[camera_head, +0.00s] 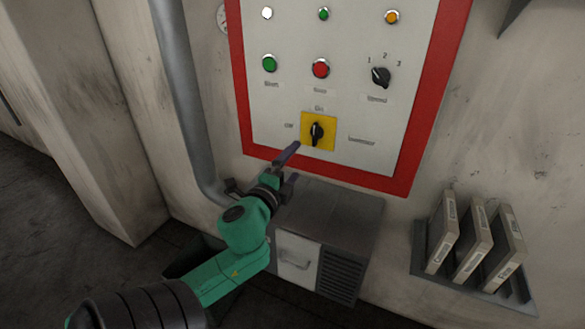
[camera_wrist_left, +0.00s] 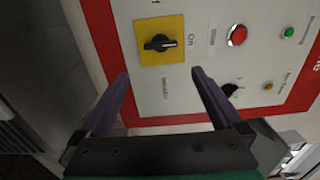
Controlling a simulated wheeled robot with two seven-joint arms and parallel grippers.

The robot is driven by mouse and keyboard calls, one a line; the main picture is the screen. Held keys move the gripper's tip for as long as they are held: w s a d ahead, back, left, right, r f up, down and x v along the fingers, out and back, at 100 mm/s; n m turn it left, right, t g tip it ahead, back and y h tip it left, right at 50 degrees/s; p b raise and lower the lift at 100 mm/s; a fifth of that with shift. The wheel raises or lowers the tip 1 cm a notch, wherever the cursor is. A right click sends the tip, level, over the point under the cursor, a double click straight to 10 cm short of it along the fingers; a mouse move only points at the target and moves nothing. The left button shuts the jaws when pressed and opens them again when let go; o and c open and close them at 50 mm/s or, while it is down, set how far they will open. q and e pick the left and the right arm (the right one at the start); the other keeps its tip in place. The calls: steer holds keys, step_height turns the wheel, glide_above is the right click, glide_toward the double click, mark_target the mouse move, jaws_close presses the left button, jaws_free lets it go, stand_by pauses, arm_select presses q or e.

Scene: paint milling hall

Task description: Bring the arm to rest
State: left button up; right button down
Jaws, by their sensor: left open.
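My left gripper (camera_head: 264,166) is open and empty, in front of the lower part of the control panel (camera_head: 285,105). It is below and left of the yellow-plated rotary switch (camera_head: 317,131). In the left wrist view my gripper's two dark fingers (camera_wrist_left: 160,73) are spread apart, with the switch (camera_wrist_left: 158,44) beyond them and nothing between them. The switch's black handle appears to point to "On". My green left arm comes in from the lower left. My right gripper is not in view.
The red-framed panel also carries a green button (camera_head: 270,63), a red button (camera_head: 320,68), a black selector (camera_head: 381,76) and lamps. A grey cabinet (camera_head: 350,215) stands below. A rack of binders (camera_head: 474,245) is at right, a grey pipe (camera_head: 182,90) at left.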

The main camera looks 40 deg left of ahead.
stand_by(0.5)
arm_select(q)
steer(key=s+a+f+n+g, duration=0.2)
steer(key=f+g, duration=0.1)
steer(key=f, duration=0.9)
steer(key=s+a+f+n+g+h, duration=0.1)
steer(key=f+n+g, duration=0.1)
steer(key=f, duration=0.9)
steer(key=s+a+f+n+g, duration=0.2)
steer(key=f+g, duration=0.1)
steer(key=f, duration=0.9)
steer(key=s+d+f+n+g+h, duration=0.15)
steer(key=s+d+f, duration=0.35)
steer(key=f, duration=0.5)
steer(key=s+d+f+n+g+h, duration=0.1)
steer(key=s+d+f+n+g, duration=0.15)
steer(key=s+f, duration=0.55)
steer(key=s+d+f+n+g+h, duration=0.1)
steer(key=s+d+f+g, duration=0.1)
steer(key=s+d+f, duration=0.3)
steer(key=s+d+f+n+g+h, duration=0.1)
steer(key=s+d+f, duration=0.4)
steer(key=s, duration=0.5)
steer(key=shift+d+f+g, duration=0.25)
steer(key=shift+f+g, duration=0.1)
steer(key=shift+g, duration=0.15)
steer(key=shift+s, duration=0.1)
